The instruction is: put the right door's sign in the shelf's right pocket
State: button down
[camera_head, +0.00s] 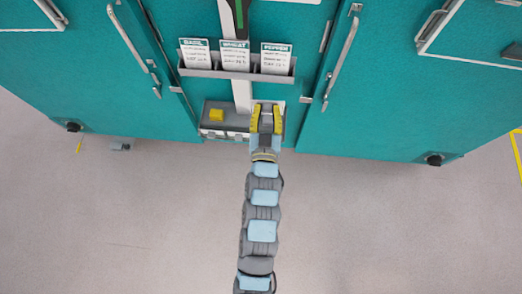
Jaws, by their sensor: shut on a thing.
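My gripper (267,107) has yellow fingers and is at the right part of a low grey shelf (215,131) between the two teal doors. It is shut on a pale flat piece, mostly hidden by the fingers. I cannot read it or tell whether it is the right door's sign, nor whether it touches the shelf. Above, a grey rack (238,75) holds three upright white cards with dark green headers: a left card (196,55), a middle card (235,57) and a right card (275,60). The right door (410,100) shows no sign in this view.
Long handles stick out from the left door (133,40) and right door (341,55). A small grey-blue object (120,147) lies on the floor at left. The floor in front is otherwise mostly clear.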

jog(key=s+f+b, duration=0.2)
jog(key=f+b, duration=0.6)
jog(key=f, duration=0.6)
jog(key=s+f+b, duration=0.2)
jog(key=f+b, duration=0.6)
jog(key=f, duration=0.7)
jog(key=w+f+b, duration=0.2)
jog(key=w+b, duration=0.1)
jog(key=w, duration=0.7)
jog(key=shift+w+d+g+h, duration=0.15)
jog(key=shift+w+g+h, duration=0.15)
jog(key=shift+h, duration=0.1)
jog(key=shift+f+p, duration=0.3)
jog(key=shift+f, duration=0.05)
jog(key=shift+f+b, duration=0.4)
jog(key=shift+f, duration=1.25)
dwell(1.7)
